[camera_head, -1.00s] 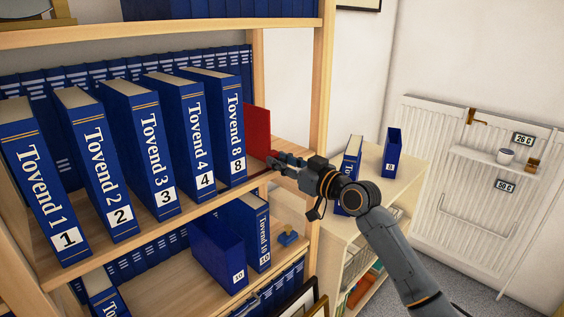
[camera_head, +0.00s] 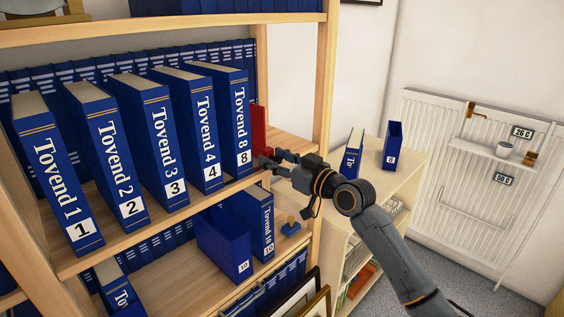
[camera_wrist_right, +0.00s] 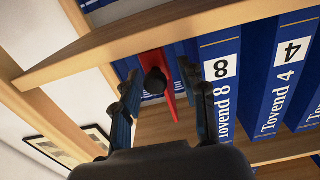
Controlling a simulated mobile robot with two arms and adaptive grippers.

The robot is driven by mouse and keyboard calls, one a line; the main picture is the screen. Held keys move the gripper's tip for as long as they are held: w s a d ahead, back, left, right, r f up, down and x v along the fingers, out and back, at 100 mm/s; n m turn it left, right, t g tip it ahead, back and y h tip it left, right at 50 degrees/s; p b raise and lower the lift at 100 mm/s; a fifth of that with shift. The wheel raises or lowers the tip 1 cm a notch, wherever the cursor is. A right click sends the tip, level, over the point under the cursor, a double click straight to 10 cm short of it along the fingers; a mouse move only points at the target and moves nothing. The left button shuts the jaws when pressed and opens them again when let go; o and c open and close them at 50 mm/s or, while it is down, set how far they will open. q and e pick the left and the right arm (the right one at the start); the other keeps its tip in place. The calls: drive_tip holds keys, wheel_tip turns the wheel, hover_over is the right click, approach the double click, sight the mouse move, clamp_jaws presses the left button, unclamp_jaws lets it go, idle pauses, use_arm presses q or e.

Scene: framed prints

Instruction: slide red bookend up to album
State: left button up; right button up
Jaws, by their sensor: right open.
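The red bookend (camera_head: 258,126) stands on the upper shelf just right of the blue album Tovend 8 (camera_head: 240,130), partly hidden behind it. Whether the two touch, I cannot tell. In the right wrist view, the bookend (camera_wrist_right: 166,62) shows edge-on with a dark round knob (camera_wrist_right: 155,80), and Tovend 8 (camera_wrist_right: 220,90) is to its right. My right gripper (camera_head: 267,161) is at the shelf's front, by the lower part of the bookend. Its open fingers (camera_wrist_right: 160,88) show on either side of the bookend in the wrist view. My left gripper is not in view.
Several blue albums (camera_head: 110,150) lean along the shelf to the left. A wooden upright (camera_head: 322,110) stands close right of my right gripper. A lower shelf holds blue albums (camera_head: 223,245) and a small stamp (camera_head: 290,224). A low cabinet (camera_head: 400,185) is at the right.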

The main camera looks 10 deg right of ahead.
drive_tip(key=v, duration=1.2)
drive_tip(key=shift+d, duration=0.15)
drive_tip(key=shift+w+f, duration=0.1)
drive_tip(key=shift+w, duration=0.05)
